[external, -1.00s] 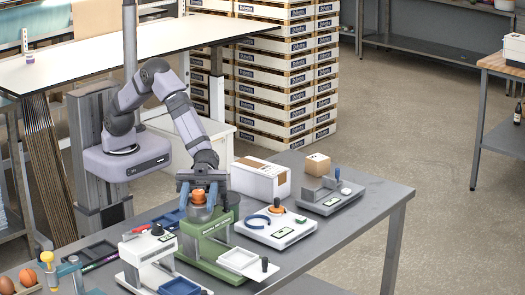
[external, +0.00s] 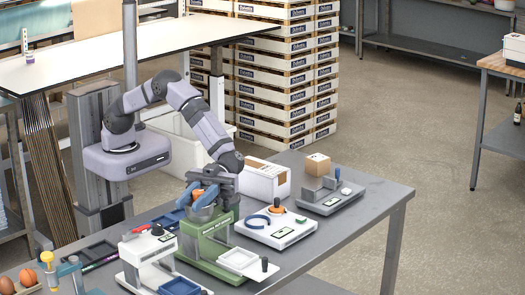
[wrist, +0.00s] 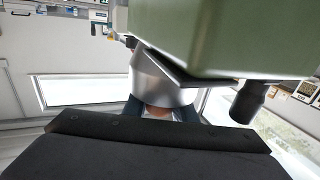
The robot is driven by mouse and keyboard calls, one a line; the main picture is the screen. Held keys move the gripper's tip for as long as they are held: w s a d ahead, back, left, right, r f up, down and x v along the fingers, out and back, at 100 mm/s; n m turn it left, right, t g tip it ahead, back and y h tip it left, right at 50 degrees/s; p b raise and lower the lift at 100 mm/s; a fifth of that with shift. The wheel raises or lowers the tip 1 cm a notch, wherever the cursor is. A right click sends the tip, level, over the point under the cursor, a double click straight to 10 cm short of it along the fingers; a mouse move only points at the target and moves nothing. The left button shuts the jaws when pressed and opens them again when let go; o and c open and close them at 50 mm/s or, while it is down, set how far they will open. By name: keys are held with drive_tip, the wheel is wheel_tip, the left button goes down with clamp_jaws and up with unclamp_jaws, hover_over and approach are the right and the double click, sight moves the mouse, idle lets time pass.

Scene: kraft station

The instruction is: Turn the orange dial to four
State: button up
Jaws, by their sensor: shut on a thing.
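An orange knob-like piece (external: 197,193), which looks like the dial, sits on top of a silver cone (external: 204,213) on the green machine (external: 212,243). My gripper (external: 196,190) is over the cone, its blue fingers shut on the orange piece from either side. In the wrist view the silver cone (wrist: 163,82) hangs below the green body (wrist: 220,35), and a bit of orange (wrist: 158,108) shows between the fingers, mostly hidden by the dark gripper body. I cannot read any number or mark on the dial.
A white device (external: 290,228) with another orange knob (external: 277,206) and a blue ring stands to the right. A white box (external: 262,178) is close behind. A white scale-like device (external: 145,250) with a red part stands to the left. Bare table lies at right front.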

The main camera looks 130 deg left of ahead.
sight(195, 192)
drive_tip(key=shift+s+d+f+m+g+h+b, duration=0.1)
drive_tip(key=shift+s+m+g+h+b, duration=0.1)
drive_tip(key=shift+m+g, duration=0.45)
drive_tip(key=shift+s+a+r+m+g+h+b, duration=0.1)
drive_tip(key=shift+m+g+h, duration=0.2)
drive_tip(key=shift+g, duration=0.6)
drive_tip(key=shift+s+d+f+m+g+h+b, duration=0.1)
drive_tip(key=shift+s+m+g, duration=0.05)
drive_tip(key=shift+m+g, duration=0.5)
drive_tip(key=shift+s+m+g+b, duration=0.2)
drive_tip(key=shift+m+g+b, duration=0.25)
drive_tip(key=shift+g, duration=0.55)
drive_tip(key=shift+s+m+g+b, duration=0.2)
drive_tip(key=shift+m+g, duration=0.45)
drive_tip(key=shift+g, duration=0.35)
drive_tip(key=o, duration=1)
drive_tip(key=shift+o, duration=0.2)
drive_tip(key=shift+w+a, duration=0.1)
drive_tip(key=shift+a, duration=1.2)
wheel_tip(195, 192, up, 7)
drive_tip(key=p, duration=0.7)
drive_tip(key=shift+a, duration=0.15)
